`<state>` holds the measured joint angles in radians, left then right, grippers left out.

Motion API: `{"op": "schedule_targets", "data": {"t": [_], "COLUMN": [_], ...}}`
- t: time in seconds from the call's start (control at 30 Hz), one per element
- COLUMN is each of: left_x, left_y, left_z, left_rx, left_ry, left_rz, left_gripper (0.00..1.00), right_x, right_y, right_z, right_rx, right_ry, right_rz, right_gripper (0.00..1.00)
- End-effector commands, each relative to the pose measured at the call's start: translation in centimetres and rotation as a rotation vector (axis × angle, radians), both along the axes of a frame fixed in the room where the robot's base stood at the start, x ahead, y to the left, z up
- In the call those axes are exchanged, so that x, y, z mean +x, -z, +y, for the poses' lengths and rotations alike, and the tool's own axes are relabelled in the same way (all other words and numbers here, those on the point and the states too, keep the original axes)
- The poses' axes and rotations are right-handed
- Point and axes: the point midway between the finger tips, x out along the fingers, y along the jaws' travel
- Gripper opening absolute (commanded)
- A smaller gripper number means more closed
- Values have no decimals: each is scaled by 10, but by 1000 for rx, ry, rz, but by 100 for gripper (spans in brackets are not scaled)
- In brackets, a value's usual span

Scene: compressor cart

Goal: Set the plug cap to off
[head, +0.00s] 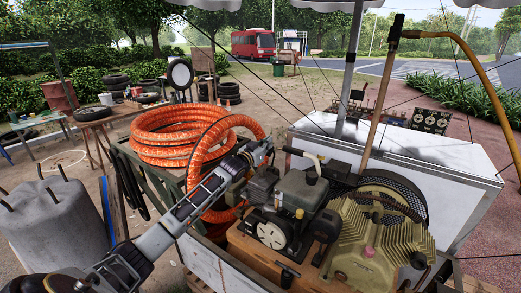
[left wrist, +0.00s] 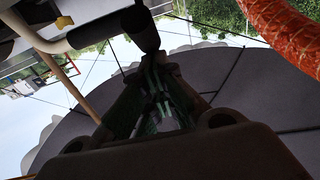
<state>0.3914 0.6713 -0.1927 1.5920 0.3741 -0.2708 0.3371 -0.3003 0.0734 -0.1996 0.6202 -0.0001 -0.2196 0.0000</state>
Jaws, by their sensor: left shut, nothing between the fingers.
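The engine (head: 300,190) sits on the cart. A black cap (head: 292,151) on a pale bar stands at its upper left side; it looks like the plug cap, but I cannot read its setting. My left gripper (head: 266,148) reaches in from the lower left, with its tips just left of this cap. In the left wrist view the shut, empty fingers (left wrist: 160,62) point at the black cap (left wrist: 140,28), close to it. I cannot tell whether they touch. My right gripper is not in view.
An orange hose coil (head: 175,135) lies left of my left gripper. The ribbed yellow compressor (head: 385,240) and a long-handled hammer (head: 382,90) stand right of the engine. A white cabinet (head: 430,155) is behind.

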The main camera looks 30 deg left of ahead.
Motion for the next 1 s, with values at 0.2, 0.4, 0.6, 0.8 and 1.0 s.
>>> {"op": "schedule_targets", "data": {"t": [0.2,0.4,0.6,0.8,1.0], "left_x": [14,33,52,58,58], "left_y": [-4,-7,-5,-3,-3], "left_z": [-2,-4,-5,-6,-6], "left_rx": [-1,-1,0,-1,0], "left_ry": [-1,0,-1,0,0], "left_rz": [1,0,1,1,2], "left_gripper": [0,0,0,0,0], "right_x": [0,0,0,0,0], "right_y": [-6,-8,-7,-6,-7], "right_z": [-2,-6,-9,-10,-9], "right_rx": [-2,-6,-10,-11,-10], "right_ry": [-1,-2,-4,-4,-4], "right_rz": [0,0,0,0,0], "right_gripper": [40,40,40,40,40]}}
